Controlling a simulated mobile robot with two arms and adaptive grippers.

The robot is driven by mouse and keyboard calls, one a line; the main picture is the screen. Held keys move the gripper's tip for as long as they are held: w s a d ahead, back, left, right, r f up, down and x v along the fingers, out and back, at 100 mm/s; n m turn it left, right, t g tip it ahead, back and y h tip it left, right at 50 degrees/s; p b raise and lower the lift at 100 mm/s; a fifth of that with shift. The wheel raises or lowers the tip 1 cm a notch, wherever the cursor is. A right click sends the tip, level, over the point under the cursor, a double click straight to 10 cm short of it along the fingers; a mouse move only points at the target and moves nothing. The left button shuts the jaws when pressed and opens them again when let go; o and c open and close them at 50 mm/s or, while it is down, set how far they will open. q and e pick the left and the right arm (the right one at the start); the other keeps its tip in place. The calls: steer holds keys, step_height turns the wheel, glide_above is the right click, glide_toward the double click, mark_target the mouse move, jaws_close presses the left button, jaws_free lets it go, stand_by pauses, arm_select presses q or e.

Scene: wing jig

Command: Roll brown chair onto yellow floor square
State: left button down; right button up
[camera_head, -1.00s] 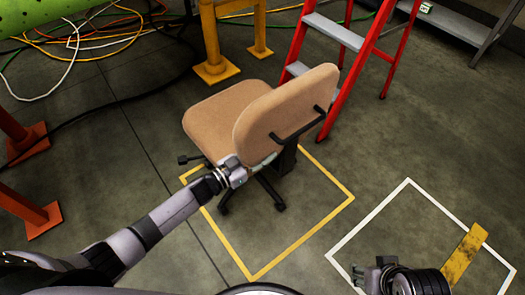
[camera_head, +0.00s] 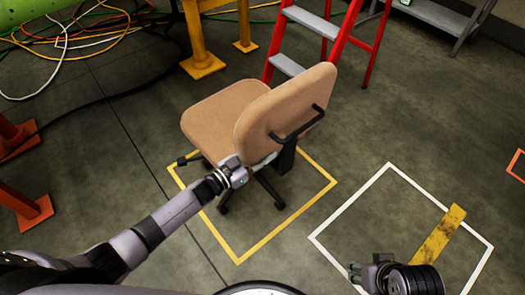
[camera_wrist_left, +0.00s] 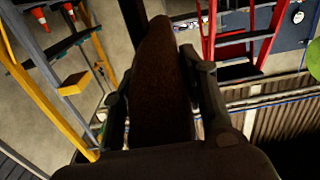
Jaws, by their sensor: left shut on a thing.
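The brown chair (camera_head: 284,112) stands upright over the far part of the yellow floor square (camera_head: 284,230), its backrest toward me. Its near base legs and casters are inside the yellow outline; the far ones are hidden under the seat. My left gripper (camera_head: 238,172) is shut on the chair at the lower edge of the backrest. In the left wrist view the dark chair backrest (camera_wrist_left: 160,85) fills the middle. My right gripper (camera_head: 366,272) is low in the head view, over the near side of the white square, apart from the chair; its fingers are too small to judge.
A red stepladder (camera_head: 338,35) stands just behind the chair. A yellow post foot (camera_head: 203,66) is behind left, and orange stands (camera_head: 28,205) are at the left. Cables (camera_head: 75,40) lie far left. The white floor square (camera_head: 340,212) holds a yellow bar (camera_head: 440,235).

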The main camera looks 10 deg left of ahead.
arm_select(q)
steer(key=shift+s+d, duration=0.2)
steer(key=shift+d, duration=0.1)
steer(key=c, duration=1.2)
jaws_free()
steer(key=shift+c, duration=0.2)
steer(key=o, duration=0.4)
steer(key=shift+w+a, duration=0.15)
steer(key=shift+a, duration=0.05)
steer(key=shift+c, duration=0.2)
steer(key=v, duration=1.2)
